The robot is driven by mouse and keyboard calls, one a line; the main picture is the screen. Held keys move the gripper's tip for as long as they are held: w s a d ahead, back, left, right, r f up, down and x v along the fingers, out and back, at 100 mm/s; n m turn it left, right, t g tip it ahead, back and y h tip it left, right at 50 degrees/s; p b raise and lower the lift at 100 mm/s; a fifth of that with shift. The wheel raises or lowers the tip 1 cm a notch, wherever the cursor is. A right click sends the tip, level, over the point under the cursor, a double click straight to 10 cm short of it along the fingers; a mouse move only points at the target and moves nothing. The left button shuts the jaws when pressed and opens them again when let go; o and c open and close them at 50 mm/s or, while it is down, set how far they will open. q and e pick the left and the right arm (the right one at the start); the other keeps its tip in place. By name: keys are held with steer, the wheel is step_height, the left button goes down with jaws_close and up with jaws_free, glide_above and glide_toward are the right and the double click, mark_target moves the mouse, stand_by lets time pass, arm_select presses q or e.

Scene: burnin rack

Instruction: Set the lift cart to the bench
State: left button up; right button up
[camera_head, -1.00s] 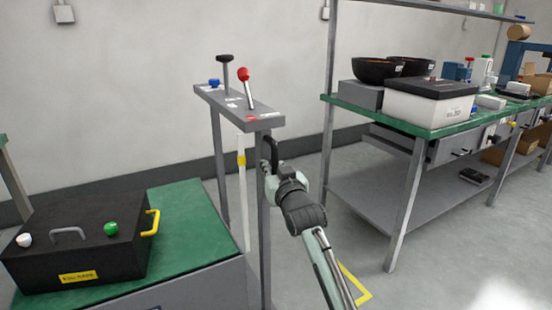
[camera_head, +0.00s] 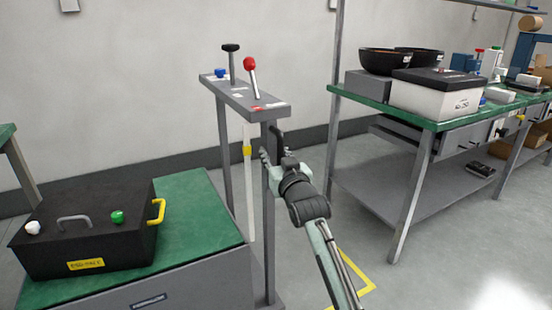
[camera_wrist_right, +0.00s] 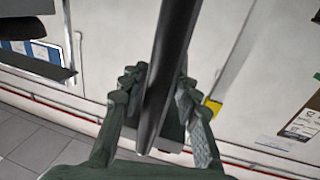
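The lift cart has a green deck (camera_head: 205,222) at the lower left and a grey post frame with a lever panel (camera_head: 243,100). The panel carries a red-knobbed lever (camera_head: 250,63), a black T-handle (camera_head: 230,47) and a blue knob (camera_head: 219,72). A black case (camera_head: 95,240) sits on the deck. The bench (camera_head: 440,122), also green-topped, stands apart at the right. My right gripper (camera_head: 272,152) is at the frame's front post, below the panel. In the wrist view its fingers (camera_wrist_right: 158,95) close on both sides of a dark bar (camera_wrist_right: 172,50). My left gripper is out of view.
Bowls (camera_head: 386,60) and a white box (camera_head: 436,97) with a dark lid stand on the bench, above a grey lower shelf (camera_head: 395,185). Yellow tape (camera_head: 358,275) marks the floor between cart and bench. Another green-topped table (camera_head: 6,132) shows at the left edge.

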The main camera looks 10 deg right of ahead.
steer(key=s+d, duration=0.1)
steer(key=s, duration=1)
steer(key=shift+s+d, duration=0.35)
steer(key=shift+s, duration=0.05)
steer(key=s+d+f+g+h, duration=0.1)
steer(key=s+d+f+g, duration=0.15)
steer(key=f, duration=0.55)
steer(key=s+d+f+g, duration=0.2)
steer(key=s+d+f, duration=0.15)
steer(key=f, duration=0.45)
steer(key=s+d+f+g+h, duration=0.1)
steer(key=s+d+f+g, duration=0.2)
steer(key=f, duration=0.5)
steer(key=s+d+f+g+h, duration=0.1)
steer(key=s+d+f+g, duration=0.2)
steer(key=s+f, duration=0.5)
steer(key=s+d+f+g+h, duration=0.1)
steer(key=s+d+f+g, duration=0.3)
steer(key=s+f, duration=0.4)
steer(key=s, duration=0.7)
steer(key=shift+d+f, duration=0.3)
